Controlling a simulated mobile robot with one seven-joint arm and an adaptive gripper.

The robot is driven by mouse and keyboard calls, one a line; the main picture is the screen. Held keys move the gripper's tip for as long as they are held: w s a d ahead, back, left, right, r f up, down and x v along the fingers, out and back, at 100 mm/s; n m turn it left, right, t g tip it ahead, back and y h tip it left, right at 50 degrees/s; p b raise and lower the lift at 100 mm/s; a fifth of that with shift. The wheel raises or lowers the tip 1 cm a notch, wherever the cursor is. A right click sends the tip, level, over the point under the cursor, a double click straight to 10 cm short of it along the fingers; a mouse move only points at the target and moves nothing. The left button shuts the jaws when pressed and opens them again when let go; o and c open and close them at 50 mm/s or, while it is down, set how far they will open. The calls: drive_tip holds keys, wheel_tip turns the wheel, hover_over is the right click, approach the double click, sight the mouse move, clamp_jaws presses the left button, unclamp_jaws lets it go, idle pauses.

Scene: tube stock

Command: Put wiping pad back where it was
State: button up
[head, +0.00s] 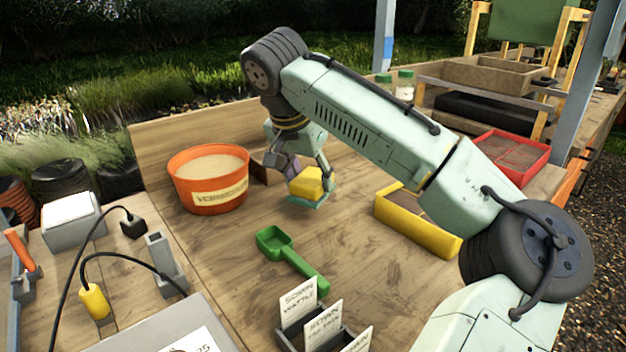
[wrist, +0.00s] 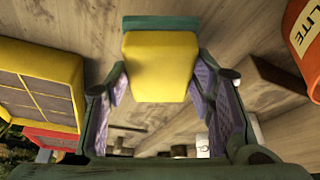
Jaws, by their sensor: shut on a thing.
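The wiping pad (head: 307,182) is a yellow block with a teal-green layer along its underside. It is between the fingers of my gripper (head: 300,174), which is shut on it, over the middle of the wooden bench. In the wrist view the pad (wrist: 160,66) sits centred between the two purple-lined finger pads of the gripper (wrist: 161,82), its green edge farthest from the wrist. I cannot tell whether its underside touches the bench or is slightly above it.
An orange-red bucket (head: 208,199) of pale material stands left of the gripper. A yellow tray (head: 445,241) is to the right, a red tray (head: 541,166) behind it. A green scoop (head: 291,258) lies in front, near labelled cards (head: 323,327). Bare wood surrounds the pad.

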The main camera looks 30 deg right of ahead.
sight(314, 172)
drive_tip(key=shift+w+d+f, duration=0.25)
drive_tip(key=shift+w+d, duration=0.75)
drive_tip(key=shift+d, duration=0.1)
drive_tip(key=shift+f+p, duration=0.45)
drive_tip(key=shift+f, duration=1.25)
drive_tip(key=shift+a+f, duration=0.1)
drive_tip(key=shift+f, duration=0.15)
drive_tip(key=o, duration=1.1)
drive_tip(key=shift+r, duration=0.1)
drive_tip(key=shift+r, duration=0.3)
drive_tip(key=b+v, duration=0.1)
drive_tip(key=v, duration=1)
drive_tip(key=shift+s+a+r, duration=0.1)
drive_tip(key=shift+r, duration=0.3)
